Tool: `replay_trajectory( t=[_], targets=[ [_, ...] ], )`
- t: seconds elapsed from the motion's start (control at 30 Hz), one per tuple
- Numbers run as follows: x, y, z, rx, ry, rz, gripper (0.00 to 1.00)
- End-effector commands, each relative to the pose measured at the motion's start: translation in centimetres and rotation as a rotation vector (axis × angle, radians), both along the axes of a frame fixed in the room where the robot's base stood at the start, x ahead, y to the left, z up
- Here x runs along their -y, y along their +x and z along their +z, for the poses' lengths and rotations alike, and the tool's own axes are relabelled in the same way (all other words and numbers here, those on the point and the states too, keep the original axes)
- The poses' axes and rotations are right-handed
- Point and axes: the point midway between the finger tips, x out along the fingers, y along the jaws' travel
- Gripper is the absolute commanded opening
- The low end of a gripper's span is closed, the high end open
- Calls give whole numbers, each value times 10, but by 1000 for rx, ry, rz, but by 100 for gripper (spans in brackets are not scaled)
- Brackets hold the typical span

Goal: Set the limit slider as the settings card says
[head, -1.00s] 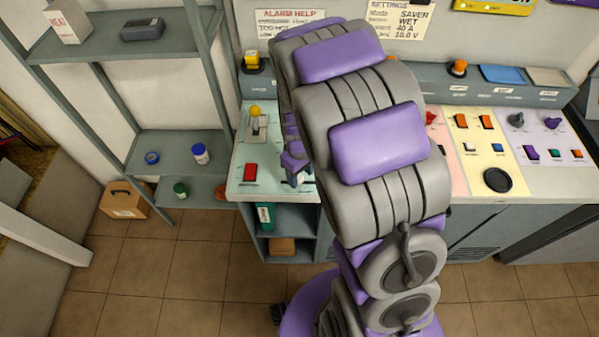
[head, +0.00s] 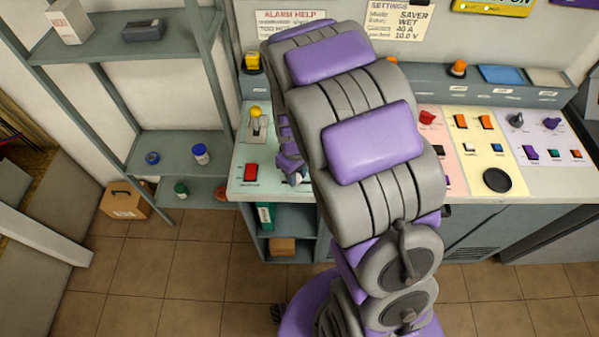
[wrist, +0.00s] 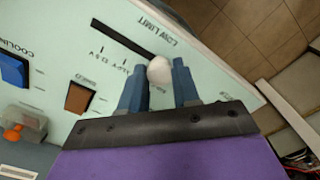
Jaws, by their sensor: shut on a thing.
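The limit slider is a black slot (wrist: 120,36) on a pale green panel, marked LOW LIMIT, with small scale marks beside it. Its round white knob (wrist: 159,70) sits at the lower right end of the visible slot in the wrist view. My gripper (wrist: 160,82) has one blue-grey finger on each side of the knob and is shut on it. In the head view my gripper (head: 291,165) is over the green panel, and my arm hides the slider. The settings card (head: 400,20) on the back wall reads SAVER, WET, 40 A and 10.0 V.
In the wrist view a brown switch (wrist: 80,97), a blue switch (wrist: 13,70) and an orange knob under a clear cover (wrist: 15,132) lie left of my gripper. In the head view a yellow-knobbed lever (head: 256,122) and a red switch (head: 251,172) are left of it.

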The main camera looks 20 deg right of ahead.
Motion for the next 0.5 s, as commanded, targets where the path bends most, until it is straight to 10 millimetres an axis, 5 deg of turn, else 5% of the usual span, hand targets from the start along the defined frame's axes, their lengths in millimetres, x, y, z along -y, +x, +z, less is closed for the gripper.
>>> replay_trajectory(
  t=[0.2, 0.47, 0.5],
  targets=[
    [-24, 9, 0, 1, 0, 4, 0],
    [-26, 10, 0, 4, 0, 0, 0],
    [-26, 10, 0, 4, 0, 0, 35]
  ],
)
